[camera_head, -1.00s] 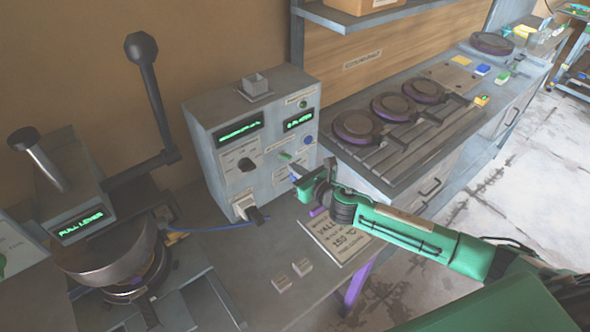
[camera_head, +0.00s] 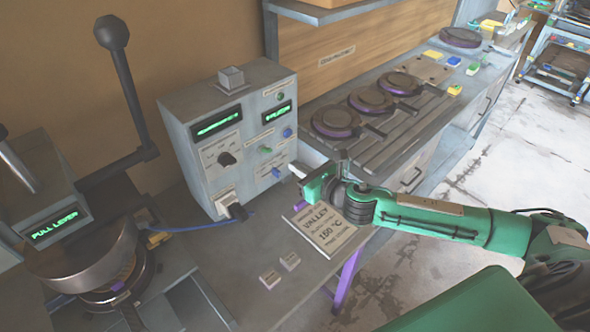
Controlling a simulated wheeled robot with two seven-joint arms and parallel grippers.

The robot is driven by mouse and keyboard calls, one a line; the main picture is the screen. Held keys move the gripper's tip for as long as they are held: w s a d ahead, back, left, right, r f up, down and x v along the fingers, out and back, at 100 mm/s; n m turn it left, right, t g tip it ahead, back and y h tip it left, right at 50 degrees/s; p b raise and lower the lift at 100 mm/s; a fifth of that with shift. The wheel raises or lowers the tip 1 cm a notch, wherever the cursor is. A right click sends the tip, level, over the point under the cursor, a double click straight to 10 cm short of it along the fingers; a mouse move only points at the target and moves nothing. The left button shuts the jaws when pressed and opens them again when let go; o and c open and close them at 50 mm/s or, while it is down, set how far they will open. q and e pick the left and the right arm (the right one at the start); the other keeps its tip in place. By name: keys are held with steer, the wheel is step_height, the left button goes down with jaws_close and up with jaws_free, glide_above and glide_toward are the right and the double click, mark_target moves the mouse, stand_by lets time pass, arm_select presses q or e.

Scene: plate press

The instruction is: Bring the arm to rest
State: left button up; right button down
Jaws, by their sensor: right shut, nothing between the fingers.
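My green right arm (camera_head: 440,220) comes in from the right. Its gripper (camera_head: 298,170) is shut and empty, in front of the right side of the grey control box (camera_head: 205,140), apart from the box's knobs as far as I can tell. The box has two green displays, a black dial and several coloured knobs. My left gripper is not in view.
A press (camera_head: 85,265) with a tall lever (camera_head: 130,90) and a "PULL LEVER" display stands at the left. A "VALLEY 150 °C" card (camera_head: 325,232) and two small blocks (camera_head: 270,279) lie on the bench. Round plates (camera_head: 335,122) sit on the rack behind.

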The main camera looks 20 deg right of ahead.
stand_by(0.4)
steer(key=s+a+f+n+g+h, duration=0.15)
steer(key=s+f+n+g, duration=0.3)
steer(key=s+n, duration=0.6)
steer(key=s+d+f+n+g+h, duration=0.1)
steer(key=s+f+n+g+h, duration=0.3)
steer(key=s+n, duration=0.7)
steer(key=s+a+f+n+g, duration=0.1)
steer(key=s+f+n+g, duration=0.2)
steer(key=s+f+n, duration=0.6)
step_height(320, 180, down, 27)
steer(key=s+n+g, duration=0.2)
steer(key=n, duration=0.2)
steer(key=s+d+f, duration=0.3)
steer(key=s+f, duration=1.6)
steer(key=f, duration=0.1)
steer(key=shift+d+f+g, duration=0.2)
steer(key=shift+f+g, duration=0.05)
steer(key=shift+g, duration=0.1)
